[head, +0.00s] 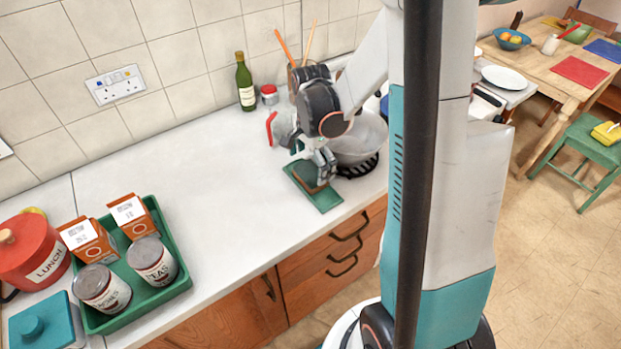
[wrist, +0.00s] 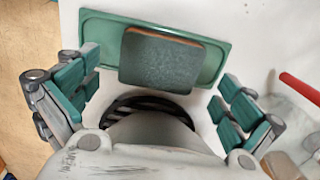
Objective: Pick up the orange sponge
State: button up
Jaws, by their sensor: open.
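The orange sponge (head: 307,174) lies on a green tray (head: 326,200) near the counter's front edge. In the wrist view the sponge (wrist: 158,62) shows a dark green top with a thin orange edge along its far side, on the tray (wrist: 100,40). My gripper (head: 322,168) is above the tray and partly covers the sponge in the head view. In the wrist view my gripper (wrist: 157,85) is open, with one finger on each side and nothing held. The sponge lies ahead of the palm, apart from both fingers.
A metal bowl (head: 360,140) and a black trivet (head: 362,167) are close right of the gripper. A green bottle (head: 245,82) and a red-lidded jar (head: 269,94) stand behind. A larger green tray (head: 180,284) holds cans and boxes at left. The counter's middle is clear.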

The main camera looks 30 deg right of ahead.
aim_at(311, 173)
notch_tip(311, 173, down, 3)
jog(key=shift+r+b, duration=0.1)
jog(key=shift+b, duration=0.2)
jog(key=c, duration=0.7)
jog(key=shift+c, duration=0.3)
jog(key=shift+r, duration=0.1)
notch_tip(311, 173, up, 20)
jog(key=p, duration=0.5)
jog(key=shift+o, duration=0.4)
